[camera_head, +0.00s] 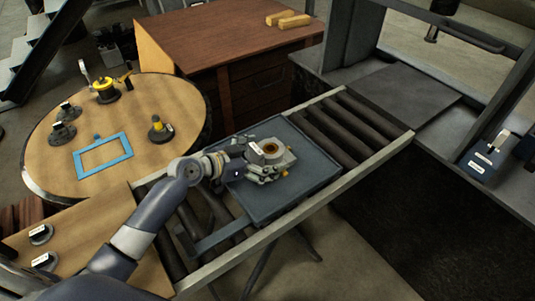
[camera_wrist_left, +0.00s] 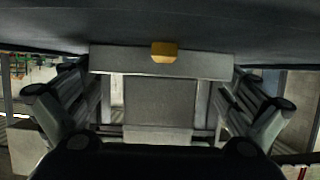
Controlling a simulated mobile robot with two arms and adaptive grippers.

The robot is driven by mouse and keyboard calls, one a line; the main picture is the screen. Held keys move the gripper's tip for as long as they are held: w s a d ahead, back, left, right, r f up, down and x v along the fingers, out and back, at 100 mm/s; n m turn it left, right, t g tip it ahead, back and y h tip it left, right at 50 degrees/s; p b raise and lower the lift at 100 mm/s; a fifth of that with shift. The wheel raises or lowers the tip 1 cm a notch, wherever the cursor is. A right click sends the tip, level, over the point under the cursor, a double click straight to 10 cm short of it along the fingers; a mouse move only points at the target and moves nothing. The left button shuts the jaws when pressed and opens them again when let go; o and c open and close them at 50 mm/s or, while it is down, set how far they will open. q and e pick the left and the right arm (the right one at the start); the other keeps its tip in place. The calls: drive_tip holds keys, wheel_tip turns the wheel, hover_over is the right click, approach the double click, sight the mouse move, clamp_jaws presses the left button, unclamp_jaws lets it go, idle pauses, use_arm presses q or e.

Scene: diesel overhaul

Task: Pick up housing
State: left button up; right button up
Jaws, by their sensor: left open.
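The housing (camera_head: 270,152) is a grey block with a round, brown-lined bore and a white label on top. It sits on the blue-grey tray (camera_head: 262,209), with a small yellow plug at its near right side. My left gripper (camera_head: 264,174) is low at the housing's near left side, its fingers open. In the left wrist view, a grey block with a yellow plug, likely the housing (camera_wrist_left: 115,61), shows between the open fingers (camera_wrist_left: 160,108). I cannot tell whether a finger touches it. My right gripper is not in view.
The tray lies on a roller conveyor (camera_head: 365,120) with pale side rails. A round wooden table (camera_head: 120,176) at left holds a blue frame (camera_head: 103,156) and several small parts. A brown desk (camera_head: 225,40) stands behind. The tray's near part is clear.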

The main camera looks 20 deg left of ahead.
use_arm(q)
drive_tip(key=shift+c, duration=0.6)
drive_tip(key=c, duration=1.3)
drive_tip(key=shift+w+r, duration=0.1)
drive_tip(key=shift+r, duration=0.15)
drive_tip(key=shift+c, duration=0.9)
